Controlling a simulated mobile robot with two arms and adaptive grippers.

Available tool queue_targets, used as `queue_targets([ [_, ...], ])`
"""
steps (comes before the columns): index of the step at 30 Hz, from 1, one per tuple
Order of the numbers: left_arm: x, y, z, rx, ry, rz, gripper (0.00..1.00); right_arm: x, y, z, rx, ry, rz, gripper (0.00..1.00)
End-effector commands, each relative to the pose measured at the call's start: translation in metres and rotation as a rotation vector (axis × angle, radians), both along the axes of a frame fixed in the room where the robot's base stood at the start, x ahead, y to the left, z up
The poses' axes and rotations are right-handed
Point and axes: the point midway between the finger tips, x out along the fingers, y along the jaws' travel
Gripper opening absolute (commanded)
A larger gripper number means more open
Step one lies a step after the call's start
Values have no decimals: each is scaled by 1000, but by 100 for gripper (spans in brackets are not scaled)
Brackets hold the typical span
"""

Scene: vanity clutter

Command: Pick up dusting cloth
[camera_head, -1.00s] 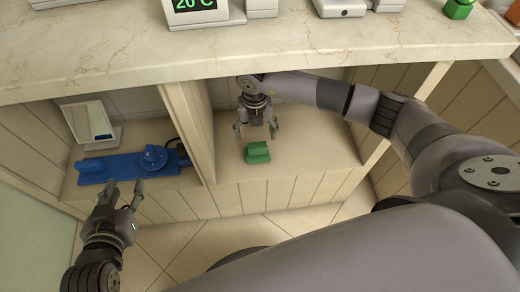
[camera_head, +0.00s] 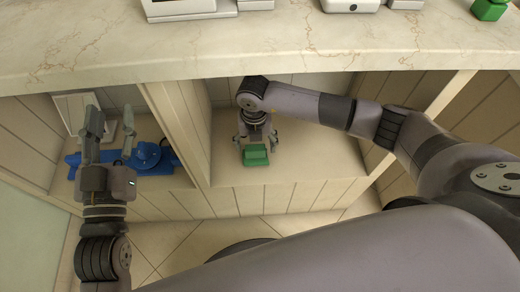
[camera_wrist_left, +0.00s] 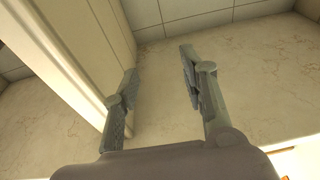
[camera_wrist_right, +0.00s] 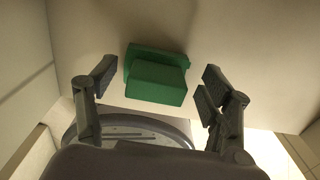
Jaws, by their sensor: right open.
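The dusting cloth seems to be the green folded block (camera_head: 255,155) on the floor of the middle compartment, near its front edge. It also shows in the right wrist view (camera_wrist_right: 157,76), ahead of the fingers and between their lines. My right gripper (camera_head: 256,140) is open and empty, just behind and over the green block, and I cannot tell whether it touches it. My left gripper (camera_head: 110,135) is open and empty, raised in front of the left compartment. In the left wrist view its fingers (camera_wrist_left: 160,75) have nothing between them.
A blue device (camera_head: 152,158) and a white framed panel (camera_head: 75,115) stand in the left compartment, partly behind my left gripper. A divider (camera_head: 180,125) separates the compartments. The marble countertop (camera_head: 280,45) overhangs both. The middle compartment is otherwise clear around the block.

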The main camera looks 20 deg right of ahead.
Motion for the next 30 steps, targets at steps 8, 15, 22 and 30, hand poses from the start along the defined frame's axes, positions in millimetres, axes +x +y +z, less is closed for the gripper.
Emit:
queue_targets([
  [8,-6,-2,24,-37,-135,-9,40,-6,8,-10,2,-1,1,73],
  [15,-7,-2,25,-38,-137,-9,40,-6,8,-9,2,-1,1,71],
  [22,-7,-2,25,-37,-136,-8,40,-6,8,-9,2,-1,0,56],
  [30,-6,-2,25,-37,-136,-8,40,-6,8,-9,1,0,0,38],
])
